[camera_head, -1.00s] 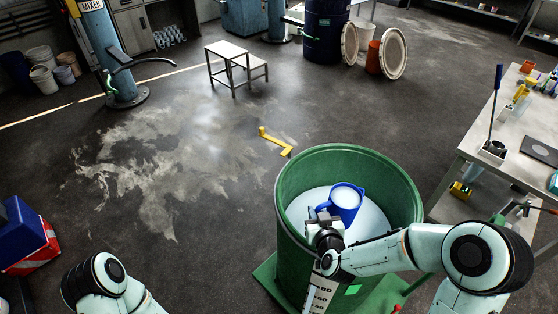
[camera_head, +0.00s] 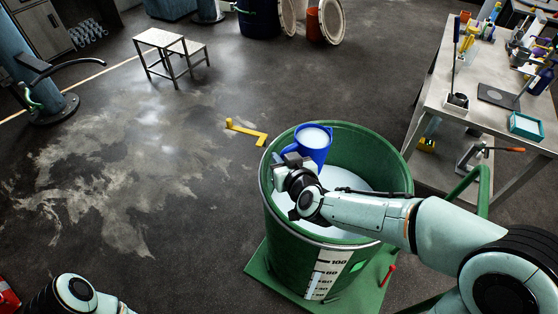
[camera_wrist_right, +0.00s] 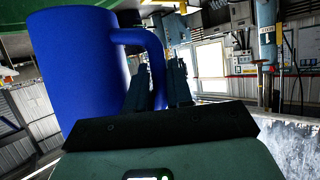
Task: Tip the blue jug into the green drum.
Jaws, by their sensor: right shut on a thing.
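The blue jug (camera_head: 315,150) is held over the back left part of the green drum (camera_head: 290,220), with white contents showing at its top. It looks roughly upright in the head view. My right gripper (camera_head: 297,165) is shut on the jug's handle. In the right wrist view the jug (camera_wrist_right: 85,75) fills the left side, and the gripper fingers (camera_wrist_right: 160,85) close around its handle. The drum is open and holds white material, with a marked level strip on its front. My left arm shows at the bottom left, but its gripper is out of view.
A workbench (camera_head: 470,120) with tools and a teal tray (camera_head: 525,126) stands at the right. A yellow bracket (camera_head: 246,132) lies on the floor behind the drum. A step stool (camera_head: 172,50) stands farther back.

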